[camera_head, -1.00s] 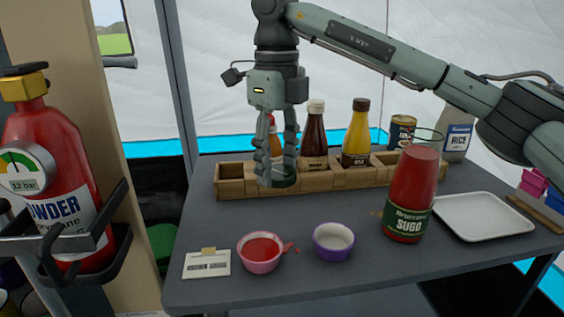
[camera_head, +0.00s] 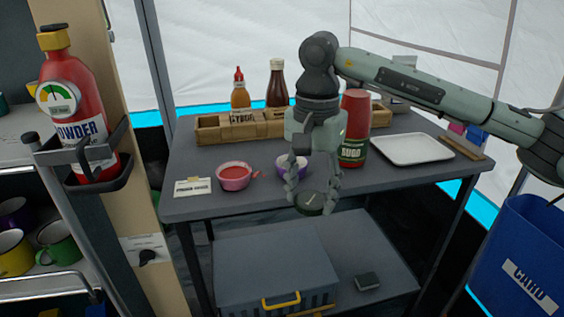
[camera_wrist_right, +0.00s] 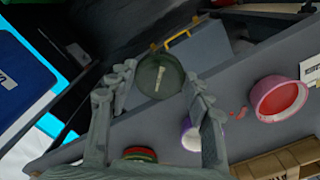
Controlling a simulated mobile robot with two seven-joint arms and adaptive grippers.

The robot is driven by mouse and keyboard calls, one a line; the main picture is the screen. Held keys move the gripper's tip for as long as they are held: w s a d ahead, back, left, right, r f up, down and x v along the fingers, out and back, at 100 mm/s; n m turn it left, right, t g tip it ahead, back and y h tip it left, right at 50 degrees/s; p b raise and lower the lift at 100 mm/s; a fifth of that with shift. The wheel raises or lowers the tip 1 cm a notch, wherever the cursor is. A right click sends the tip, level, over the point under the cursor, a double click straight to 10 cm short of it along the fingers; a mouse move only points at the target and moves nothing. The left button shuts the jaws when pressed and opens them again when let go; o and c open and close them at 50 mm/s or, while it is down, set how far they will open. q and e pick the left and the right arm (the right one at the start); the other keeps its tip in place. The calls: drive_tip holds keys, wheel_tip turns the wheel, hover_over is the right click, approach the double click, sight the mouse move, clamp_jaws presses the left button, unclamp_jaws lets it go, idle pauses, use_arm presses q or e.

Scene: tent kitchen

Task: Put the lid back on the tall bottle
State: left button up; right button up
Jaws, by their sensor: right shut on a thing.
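The tall bottle is a red SUGO bottle (camera_head: 353,150) with a dark green label, upright on the table right of the middle. My right gripper hides part of its left side and its top is hard to make out. The lid is a dark green round disc (camera_head: 310,204). My right gripper (camera_head: 312,190) points down and is shut on the lid, holding it level near the table's front edge, left of and nearer than the bottle. In the right wrist view the lid (camera_wrist_right: 160,76) sits between the fingertips. My left gripper is not in view.
A purple bowl (camera_head: 285,168) stands just behind my gripper, with a pink bowl of red sauce (camera_head: 233,177) and a card (camera_head: 193,187) to the left. A wooden crate (camera_head: 208,130) with bottles is behind. A white tray (camera_head: 412,149) lies right of the bottle.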

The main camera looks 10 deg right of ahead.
drive_tip(key=s+d+f+n, duration=0.2)
drive_tip(key=d+f+n, duration=0.2)
drive_tip(key=n, duration=0.4)
drive_tip(key=shift+s+f+n, duration=0.15)
drive_tip(key=shift+s+n, duration=0.15)
